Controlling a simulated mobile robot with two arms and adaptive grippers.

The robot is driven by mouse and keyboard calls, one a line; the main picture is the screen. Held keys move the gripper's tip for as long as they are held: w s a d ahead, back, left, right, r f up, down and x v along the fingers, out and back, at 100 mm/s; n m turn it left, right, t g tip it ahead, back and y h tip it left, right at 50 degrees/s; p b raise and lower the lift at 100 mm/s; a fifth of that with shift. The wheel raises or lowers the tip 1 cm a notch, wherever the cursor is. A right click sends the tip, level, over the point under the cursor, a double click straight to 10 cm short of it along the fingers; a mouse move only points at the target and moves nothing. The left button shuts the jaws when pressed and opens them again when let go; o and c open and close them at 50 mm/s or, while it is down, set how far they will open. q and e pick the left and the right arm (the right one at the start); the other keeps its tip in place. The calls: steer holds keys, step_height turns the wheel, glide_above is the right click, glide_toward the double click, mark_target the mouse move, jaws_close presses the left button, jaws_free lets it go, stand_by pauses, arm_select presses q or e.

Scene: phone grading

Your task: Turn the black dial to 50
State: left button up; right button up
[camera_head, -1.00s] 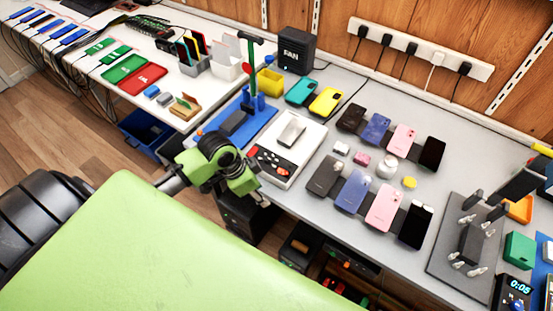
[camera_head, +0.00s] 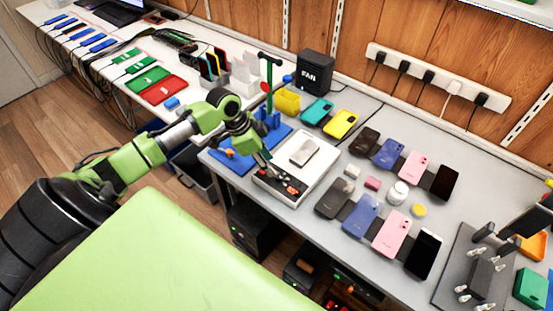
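A white device (camera_head: 318,163) sits on the grey bench, with a metallic block on its top plate. Its dark front panel (camera_head: 285,187) carries small red and light controls. I cannot pick out the black dial or any number on the panel at this size. My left arm reaches in from the left, and its gripper (camera_head: 266,160) hangs over the left end of that panel, partly covering it. Whether the fingers touch anything is too small to tell, and so is their opening. My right gripper is not in view.
A blue stand (camera_head: 233,162) with a green and black post is just left of the device. A black FAN box (camera_head: 315,70) is behind. Several phones lie to the right, with a white jar (camera_head: 397,192) among them. A dark fixture (camera_head: 470,278) stands at the far right.

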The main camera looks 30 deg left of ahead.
mark_target(278, 176)
arm_select(q)
steer(key=x, duration=0.7)
steer(key=shift+p, duration=0.4)
jaws_close()
